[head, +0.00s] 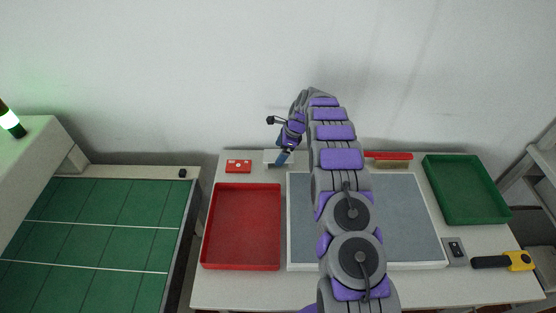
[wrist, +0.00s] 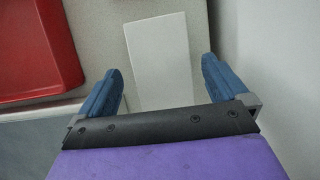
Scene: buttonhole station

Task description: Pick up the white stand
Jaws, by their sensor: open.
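The white stand (head: 270,157) is at the back edge of the table, between a small red box and the grey mat. My gripper (head: 282,158) is over its right part in the head view and hides some of it. In the wrist view the stand (wrist: 160,60) shows as a pale, flat rectangle. My open gripper (wrist: 160,66) has one blue finger on each side of it, with visible gaps. The height of the fingertips relative to the stand is hard to tell. The stand's lower end in the wrist view is hidden by my gripper's dark bar.
A red tray (head: 241,187) and grey mat (head: 405,230) fill the front. The small red box (head: 238,166) stands left of the stand; a red-topped brush (head: 388,157) is right. A green tray (head: 505,215), a grey switch plate (head: 455,252) and a yellow-black tool (head: 519,261) lie right. A wall stands close behind.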

